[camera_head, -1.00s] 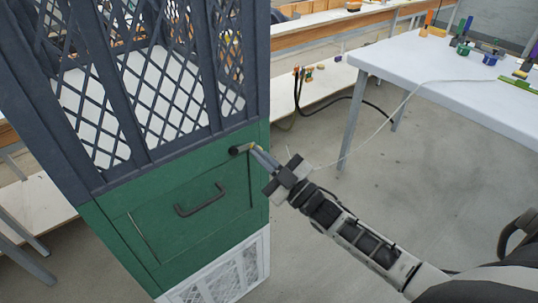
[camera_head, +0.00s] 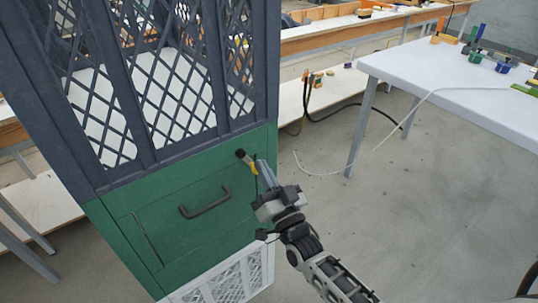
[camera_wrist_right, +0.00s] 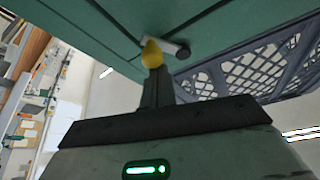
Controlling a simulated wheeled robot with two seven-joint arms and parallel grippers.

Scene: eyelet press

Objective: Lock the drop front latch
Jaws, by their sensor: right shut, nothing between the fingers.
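The green drop front (camera_head: 165,228) is on the lower part of the dark cabinet, its face flush with the frame. Its latch (camera_head: 240,153) is a small dark-ended bar near the top right corner, slanting down to the right towards a yellow piece (camera_head: 252,167). My right gripper (camera_head: 260,172) is shut and empty, its fingertips at the yellow piece. In the right wrist view the grey latch bar (camera_wrist_right: 177,49) sits just beyond the yellow piece (camera_wrist_right: 152,55), which covers my fingertips (camera_wrist_right: 158,82); contact is unclear. My left gripper is out of view.
A dark handle (camera_head: 205,203) juts from the drop front, left of my gripper. Lattice panels (camera_head: 178,105) stand above. A white table (camera_head: 450,90) with small items stands at right, and a cable hangs to the floor. Floor between is clear.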

